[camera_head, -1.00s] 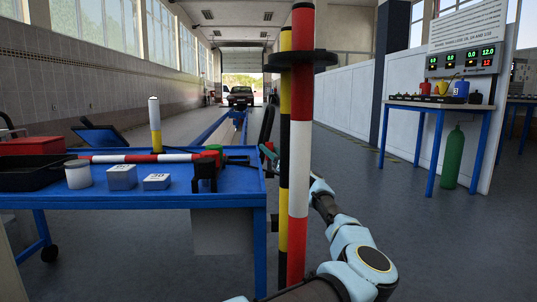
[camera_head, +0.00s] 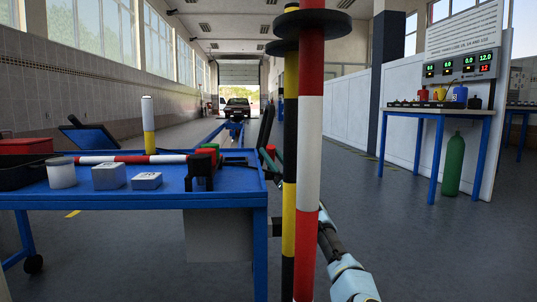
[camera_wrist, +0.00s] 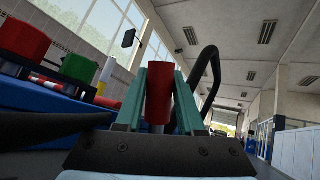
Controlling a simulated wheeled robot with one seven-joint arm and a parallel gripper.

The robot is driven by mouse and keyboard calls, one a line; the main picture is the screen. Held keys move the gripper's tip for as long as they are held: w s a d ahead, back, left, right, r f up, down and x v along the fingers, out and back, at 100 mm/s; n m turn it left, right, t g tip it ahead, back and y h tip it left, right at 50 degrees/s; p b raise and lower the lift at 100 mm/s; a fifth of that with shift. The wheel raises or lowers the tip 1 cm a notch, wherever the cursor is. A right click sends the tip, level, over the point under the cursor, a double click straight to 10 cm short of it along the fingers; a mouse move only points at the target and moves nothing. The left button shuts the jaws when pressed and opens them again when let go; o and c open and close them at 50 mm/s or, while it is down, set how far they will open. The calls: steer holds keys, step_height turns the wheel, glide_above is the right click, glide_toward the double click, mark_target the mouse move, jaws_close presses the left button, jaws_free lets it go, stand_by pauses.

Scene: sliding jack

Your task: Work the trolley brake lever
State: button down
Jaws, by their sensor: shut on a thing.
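The blue trolley (camera_head: 130,200) stands at left in the head view. In the wrist view a red cylindrical grip (camera_wrist: 159,95), which looks like the brake lever's handle, stands between the two pale green fingers of my gripper (camera_wrist: 160,85). The gripper is shut on it. The lever's lower part is hidden behind the gripper body. In the head view my gripper (camera_head: 270,160) is at the trolley's right end, largely hidden behind the striped poles, and the lever cannot be made out clearly there.
A red-white pole (camera_head: 308,180) and a yellow-black pole (camera_head: 289,190) stand close in front, between camera and gripper. A black curved bar (camera_wrist: 212,65) rises beside my gripper. Blocks and a white can (camera_head: 61,173) sit on the trolley. Floor at right is open up to a bench (camera_head: 440,112).

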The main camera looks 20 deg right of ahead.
steer(key=shift+f, duration=0.1)
steer(key=c, duration=0.5)
jaws_free()
steer(key=p+v, duration=0.2)
steer(key=v, duration=0.9)
steer(key=shift+p, duration=0.3)
steer(key=shift+c, duration=0.4)
